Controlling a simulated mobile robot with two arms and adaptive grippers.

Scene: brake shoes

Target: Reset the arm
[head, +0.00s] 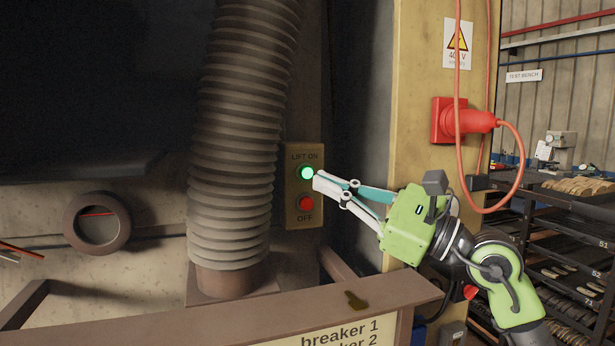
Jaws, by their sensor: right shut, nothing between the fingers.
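My right gripper (317,180) comes in from the right with its fingers closed together and empty. Its fingertips are right beside the green lit button (307,173) on a tan switch plate (304,240) marked "LIFT ON" and "OFF". I cannot tell whether the tips touch the button. A red button (305,203) sits below the green one. My left gripper is not in view.
A thick ribbed hose (240,130) stands left of the switch plate. A brown ledge (180,325) with a small brass-coloured piece (356,300) crosses the front. A red plug (466,121) with a looping cord is on the post. Shelves (560,240) stand at right.

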